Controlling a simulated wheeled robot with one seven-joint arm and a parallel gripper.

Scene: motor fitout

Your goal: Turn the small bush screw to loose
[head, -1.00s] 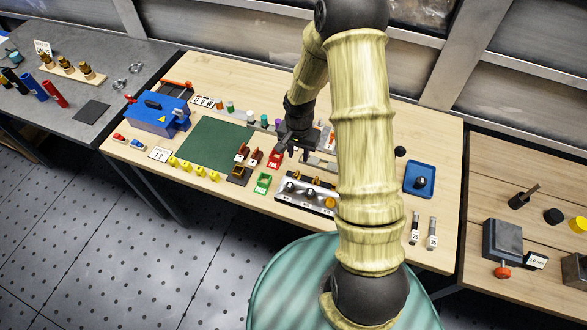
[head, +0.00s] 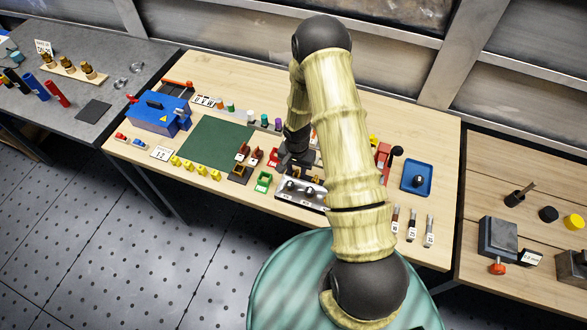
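A silver block (head: 290,197) with black knobs along its top stands near the front edge of the middle table. Brass-coloured pieces show behind the knobs. I cannot make out which part is the small bush screw, or whether it is tight or loose. My dark gripper (head: 290,163) points down just behind the left part of this block, close to the brass pieces. Its fingers are small and dark here, so I cannot tell whether they are open or touching anything. My arm hides the block's right end.
A green mat (head: 212,142), a blue box (head: 160,115) and yellow pieces (head: 188,168) lie to the left. Red and green trays sit beside the block. A blue tray (head: 416,179) and several labelled tools (head: 412,224) are at the right.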

